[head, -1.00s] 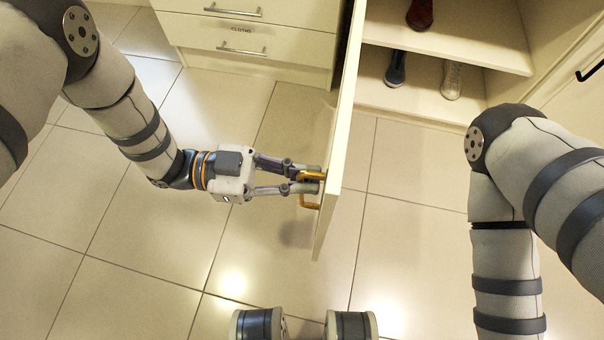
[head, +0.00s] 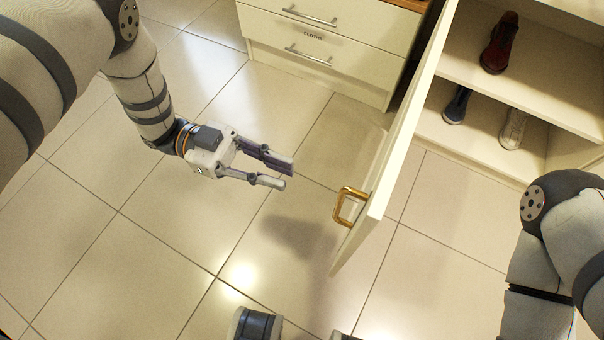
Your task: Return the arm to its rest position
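My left gripper (head: 288,174) is open and empty above the tiled floor, left of the cabinet door. Its fingers point right, with a clear gap between them and the gold handle (head: 349,206). The cream cabinet door (head: 398,150) stands swung open, with the handle on its left face.
The open cabinet shows a dark red shoe (head: 499,43) on the upper shelf (head: 560,98). A dark blue shoe (head: 457,106) and a whitish shoe (head: 513,129) are on the lower one. A drawer unit (head: 320,40) stands at the back. The floor at left is clear.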

